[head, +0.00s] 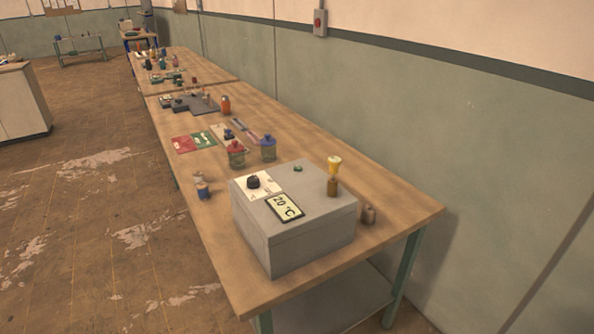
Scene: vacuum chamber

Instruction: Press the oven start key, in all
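A grey box-shaped oven (310,235) stands near the front end of a long wooden bench. Its top carries a display (285,207) reading 20 °C, a white plate with a black knob (253,181), and a small green key (297,168) towards the back edge. I cannot read any label on the green key. A brown piece with a yellow top (333,172) stands upright on the oven's right side. Neither of my grippers is in view.
The wooden bench (400,205) runs along a green and white wall. Jars with red (236,152) and blue (268,147) lids stand behind the oven. A red wall switch (320,22) hangs above. The floor left of the bench is clear.

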